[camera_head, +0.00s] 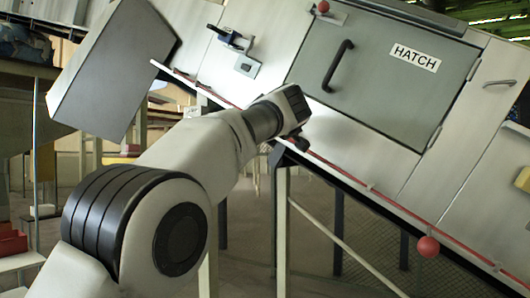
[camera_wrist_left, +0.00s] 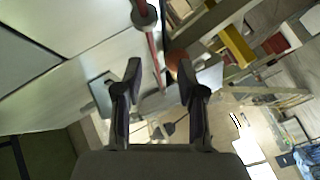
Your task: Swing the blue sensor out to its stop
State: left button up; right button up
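The blue sensor (camera_head: 230,38) is a small dark-blue part on the sloping grey machine, left of the hatch. A light metal bracket with a blue-grey opening (camera_head: 248,65) sits just below it. My left arm (camera_head: 205,155) reaches up from the lower left, its wrist end below and right of the sensor, apart from it in the picture. I cannot make out the blue sensor for sure in that view. My right gripper is not in view.
The hatch (camera_head: 395,75) has a black handle (camera_head: 338,66). A red cord (camera_head: 345,176) runs along the machine's lower edge, and a red ball (camera_head: 428,246) hangs lower right. Another red ball (camera_head: 323,7) is at the top. A grey box-like end (camera_head: 115,65) stands left of the sensor.

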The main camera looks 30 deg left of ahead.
pick_arm(q)
jog(key=w+f+m+g, duration=0.1)
jog(key=w+f, duration=0.2)
jog(key=f, duration=0.4)
jog(key=shift+a+f, duration=0.3)
jog(key=shift+f, duration=0.05)
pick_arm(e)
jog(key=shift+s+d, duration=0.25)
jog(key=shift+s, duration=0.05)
pick_arm(q)
jog(key=shift+w+f, duration=0.1)
jog(key=shift+f, duration=0.05)
